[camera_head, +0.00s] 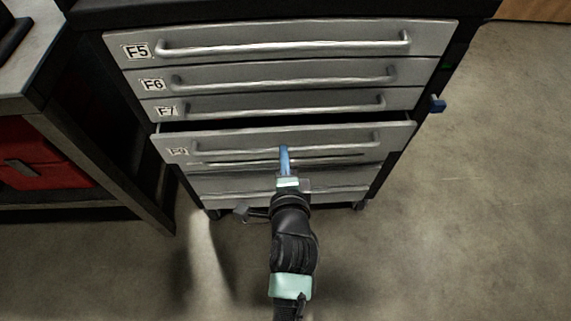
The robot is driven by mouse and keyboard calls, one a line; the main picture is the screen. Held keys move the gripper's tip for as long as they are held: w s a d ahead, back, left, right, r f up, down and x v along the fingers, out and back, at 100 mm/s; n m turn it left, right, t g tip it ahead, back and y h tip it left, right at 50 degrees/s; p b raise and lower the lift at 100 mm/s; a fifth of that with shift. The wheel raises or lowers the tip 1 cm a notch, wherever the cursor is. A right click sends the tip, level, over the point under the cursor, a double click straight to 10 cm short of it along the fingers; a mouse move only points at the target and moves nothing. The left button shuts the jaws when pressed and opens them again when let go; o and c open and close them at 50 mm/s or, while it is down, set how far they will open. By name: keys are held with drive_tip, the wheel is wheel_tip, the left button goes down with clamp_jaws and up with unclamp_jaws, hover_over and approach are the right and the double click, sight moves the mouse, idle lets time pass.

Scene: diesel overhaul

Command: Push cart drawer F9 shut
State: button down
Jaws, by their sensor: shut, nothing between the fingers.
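A grey drawer front (235,141) sticks out from the cart, with a dark gap above it. Its small label (178,152) is hard to read but looks like F9. The drawer has a long silver handle. My gripper (284,150) is shut and empty, its blue fingers pointing at the drawer front near the handle, right of the middle. The fingers cover a small part of the handle. I cannot tell whether they touch it.
Drawers F5 (280,36), F6 (290,76) and F7 (280,105) above are closed. Lower drawers are partly hidden by my arm. A bench with red drawers (40,155) stands close at left. The floor (480,190) at right is clear.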

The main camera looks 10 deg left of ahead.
sight(282, 132)
drive_tip(key=shift+b+x, duration=0.5)
drive_tip(key=shift+x, duration=1.8)
drive_tip(key=shift+w+a+r, duration=0.1)
drive_tip(key=shift+w+a, duration=0.05)
drive_tip(key=shift+w, duration=0.35)
drive_tip(key=shift+w+a+r, duration=0.1)
drive_tip(key=shift+w+a, duration=0.05)
drive_tip(key=shift+w, duration=0.35)
drive_tip(key=shift+w+f, duration=0.15)
drive_tip(key=shift+w, duration=0.1)
drive_tip(key=shift+s+p, duration=0.1)
drive_tip(key=shift+p, duration=0.2)
